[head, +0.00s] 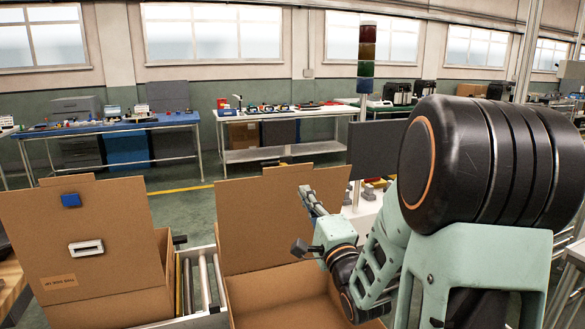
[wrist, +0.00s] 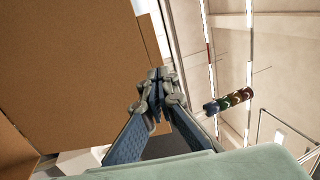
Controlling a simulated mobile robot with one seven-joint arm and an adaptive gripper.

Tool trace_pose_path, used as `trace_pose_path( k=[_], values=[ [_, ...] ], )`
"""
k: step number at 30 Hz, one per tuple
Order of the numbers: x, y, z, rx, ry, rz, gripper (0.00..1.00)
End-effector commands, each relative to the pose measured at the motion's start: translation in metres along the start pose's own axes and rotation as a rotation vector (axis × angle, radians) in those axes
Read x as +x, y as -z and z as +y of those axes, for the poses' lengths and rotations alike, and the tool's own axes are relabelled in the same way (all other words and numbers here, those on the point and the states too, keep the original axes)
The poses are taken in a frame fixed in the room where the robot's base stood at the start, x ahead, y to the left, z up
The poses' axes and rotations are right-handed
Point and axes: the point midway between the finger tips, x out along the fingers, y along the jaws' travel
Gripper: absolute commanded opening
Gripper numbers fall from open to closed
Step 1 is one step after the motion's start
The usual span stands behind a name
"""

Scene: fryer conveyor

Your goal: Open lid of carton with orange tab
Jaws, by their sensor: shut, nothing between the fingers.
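The right carton (head: 285,292) stands with its top open and its brown lid panel (head: 255,225) upright at the back. No orange tab shows on it. The left carton (head: 125,292) has an upright panel (head: 50,225) with a blue tab (head: 71,200) and a white handle plate (head: 86,247). My gripper (head: 304,192) is shut and empty, in front of the right lid panel's right part. In the wrist view my gripper (wrist: 158,78) points past the right edge of a large brown panel (wrist: 70,70); I cannot tell if they touch.
Rollers (head: 202,280) run between the two cartons. A signal light tower (head: 367,55) and a dark screen (head: 375,148) stand behind the right carton. A blue-topped bench (head: 110,127) and a white bench (head: 280,111) are farther back, across open floor.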

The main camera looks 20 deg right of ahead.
Motion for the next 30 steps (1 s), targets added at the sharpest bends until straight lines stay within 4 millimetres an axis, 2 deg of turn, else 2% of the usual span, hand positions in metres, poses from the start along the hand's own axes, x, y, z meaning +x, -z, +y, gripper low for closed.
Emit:
trace_pose_path(
  k=[6, 12, 18, 30],
  values=[
    [0.046, 0.000, 0.002, 0.000, 0.000, 0.000, 0.00],
    [0.076, -0.001, 0.002, 0.001, -0.002, -0.001, 0.00],
    [0.088, 0.000, 0.002, 0.000, -0.003, 0.000, 0.00],
    [0.091, 0.000, 0.001, 0.000, -0.004, 0.000, 0.00]
  ],
)
